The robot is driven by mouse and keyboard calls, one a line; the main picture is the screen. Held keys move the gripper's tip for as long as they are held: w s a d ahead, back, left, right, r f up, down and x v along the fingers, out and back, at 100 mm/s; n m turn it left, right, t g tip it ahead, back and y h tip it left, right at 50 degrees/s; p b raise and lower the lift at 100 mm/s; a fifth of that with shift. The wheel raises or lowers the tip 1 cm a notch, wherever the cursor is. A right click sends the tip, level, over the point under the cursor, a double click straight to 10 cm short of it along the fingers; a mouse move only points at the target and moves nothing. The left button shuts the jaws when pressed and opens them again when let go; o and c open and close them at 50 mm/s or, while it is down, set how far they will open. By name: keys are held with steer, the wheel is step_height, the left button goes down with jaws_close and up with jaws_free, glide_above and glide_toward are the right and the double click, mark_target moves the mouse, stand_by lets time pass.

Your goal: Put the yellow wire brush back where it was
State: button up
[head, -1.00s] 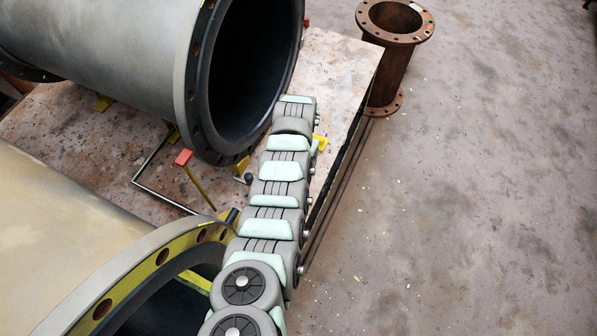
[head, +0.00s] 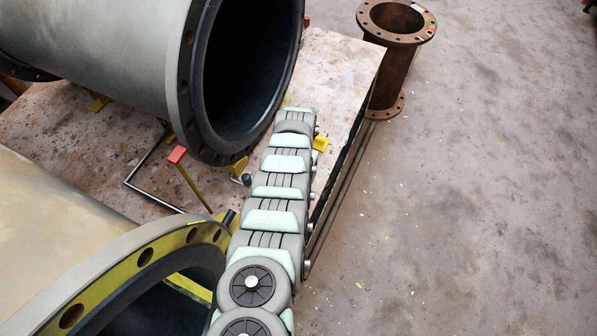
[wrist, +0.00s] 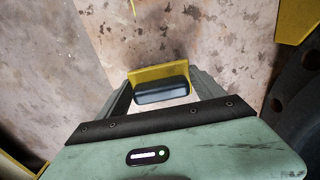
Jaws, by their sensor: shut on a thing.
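In the wrist view my gripper (wrist: 161,88) is shut on the yellow wire brush (wrist: 150,73). The brush shows as a yellow strip with a dark, rounded block in front of it, between the two fingers. Its bristles cannot be made out. Behind it is the stained, rusty plate top (wrist: 100,50); I cannot tell whether the brush touches it. In the head view my own arm hides the gripper. A small yellow piece (head: 320,143) shows just right of the arm there; I cannot tell what it is.
A large lined pipe (head: 185,70) lies at upper left, and another with a yellow-marked flange (head: 145,257) at lower left. A red-tipped yellow rod (head: 190,180) and yellow wedges stand between them. A rusty flanged pipe (head: 388,75) stands upright beyond the plate. The floor right is clear.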

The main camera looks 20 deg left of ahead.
steer(key=shift+f, duration=0.25)
steer(key=o, duration=1.6)
steer(key=shift+r, duration=0.1)
step_height(320, 180, up, 12)
steer(key=p, duration=0.6)
steer(key=shift+r, duration=0.1)
